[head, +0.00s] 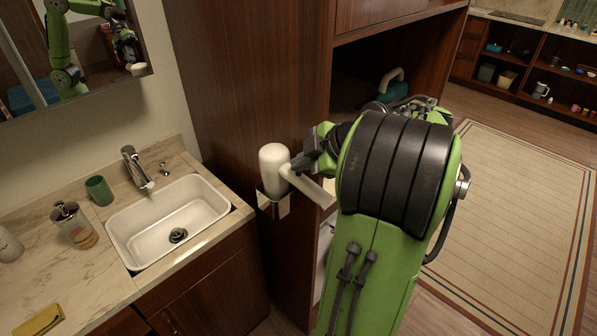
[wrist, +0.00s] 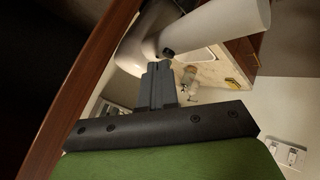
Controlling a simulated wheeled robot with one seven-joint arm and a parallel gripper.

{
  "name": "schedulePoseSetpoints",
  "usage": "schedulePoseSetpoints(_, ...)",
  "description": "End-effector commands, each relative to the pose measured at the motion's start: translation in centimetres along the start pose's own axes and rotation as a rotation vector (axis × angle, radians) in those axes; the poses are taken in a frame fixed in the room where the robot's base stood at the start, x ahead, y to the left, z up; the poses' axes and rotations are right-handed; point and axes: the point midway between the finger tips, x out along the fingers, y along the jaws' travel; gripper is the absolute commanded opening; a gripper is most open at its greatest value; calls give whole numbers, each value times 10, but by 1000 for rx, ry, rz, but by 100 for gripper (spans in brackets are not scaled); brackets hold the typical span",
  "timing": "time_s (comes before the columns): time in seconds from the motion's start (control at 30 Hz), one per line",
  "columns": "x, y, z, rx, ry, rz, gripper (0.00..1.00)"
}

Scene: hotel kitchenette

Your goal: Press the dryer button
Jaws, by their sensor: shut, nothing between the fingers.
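The white hair dryer (head: 274,160) sits upright in a metal holder (head: 274,204) on the side of the wooden cabinet. Its tube-like part (head: 312,188) points toward the lower right. In the wrist view the dryer (wrist: 222,27) fills the top, with a small dark button (wrist: 169,53) on its curved part. My gripper (head: 298,166) is shut and empty, right beside the dryer. In the wrist view my gripper's fingertips (wrist: 163,66) are just below the button. I cannot tell whether they touch it. My arm hides what lies behind it in the head view.
A sink (head: 168,220) is set in the marble counter at left, with a green cup (head: 99,190) and a soap dispenser (head: 73,225). An open cabinet niche with a teal item (head: 393,91) is behind my arm. A rug (head: 520,210) covers the floor at right.

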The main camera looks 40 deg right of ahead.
Motion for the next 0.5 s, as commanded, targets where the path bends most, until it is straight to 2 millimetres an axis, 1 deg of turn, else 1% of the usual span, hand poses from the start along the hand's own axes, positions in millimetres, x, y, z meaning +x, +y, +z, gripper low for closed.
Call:
schedulePoseSetpoints(0.27, 2, -2, 2, 0, 0, 0, 0)
schedulePoseSetpoints(0.5, -3, 2, -2, -1, 0, 0, 0)
